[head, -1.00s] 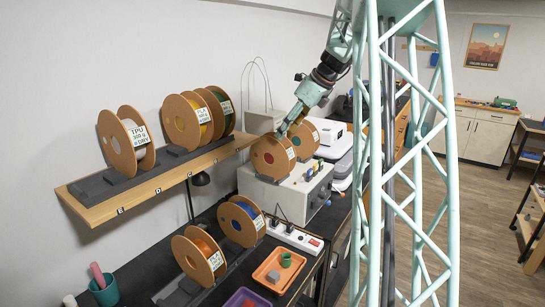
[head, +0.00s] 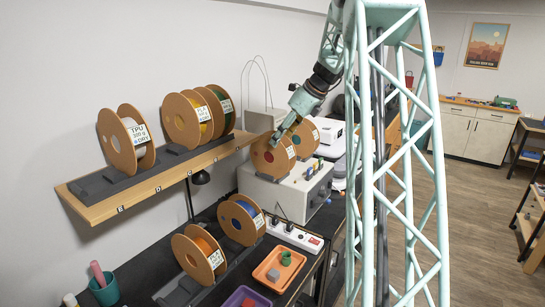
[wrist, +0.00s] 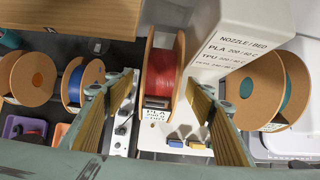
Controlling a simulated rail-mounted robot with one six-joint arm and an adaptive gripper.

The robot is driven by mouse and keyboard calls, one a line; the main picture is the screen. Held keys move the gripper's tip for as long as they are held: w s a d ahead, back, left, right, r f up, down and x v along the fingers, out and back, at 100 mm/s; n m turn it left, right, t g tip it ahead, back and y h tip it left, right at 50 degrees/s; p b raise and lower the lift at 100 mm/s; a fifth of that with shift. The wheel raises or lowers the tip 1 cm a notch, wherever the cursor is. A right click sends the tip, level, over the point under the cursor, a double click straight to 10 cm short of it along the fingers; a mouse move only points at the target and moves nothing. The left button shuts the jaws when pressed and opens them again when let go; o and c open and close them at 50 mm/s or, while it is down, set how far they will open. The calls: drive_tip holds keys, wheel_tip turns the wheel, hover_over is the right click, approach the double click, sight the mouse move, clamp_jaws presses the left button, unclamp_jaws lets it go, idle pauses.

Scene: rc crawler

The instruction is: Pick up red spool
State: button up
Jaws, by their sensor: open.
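The red spool (head: 268,160) has tan side discs with red filament and stands upright on top of the light grey box in the head view. In the wrist view its red filament (wrist: 166,66) shows between the discs, with a PLA label at its near edge. My gripper (head: 279,138) is at the top of this spool in the head view. In the wrist view my gripper (wrist: 162,92) is open, one finger on each side of the spool with visible gaps. Whether the fingertips reach below the rim I cannot tell.
A teal spool (wrist: 272,92) stands just right of the red one in the wrist view. Blue (head: 243,220) and orange (head: 199,254) spools stand on the dark bench. The wooden shelf (head: 160,177) holds several spools. A power strip (head: 294,236) lies in front.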

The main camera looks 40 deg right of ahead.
sight(273, 150)
drive_tip(key=shift+x, duration=1.8)
drive_tip(key=shift+f, duration=0.1)
drive_tip(key=shift+x, duration=2.5)
drive_tip(key=shift+c, duration=0.9)
drive_tip(key=shift+d, duration=0.1)
drive_tip(key=c, duration=1)
wheel_tip(273, 150, up, 18)
drive_tip(key=shift+r+p, duration=0.1)
drive_tip(key=shift+p, duration=0.4)
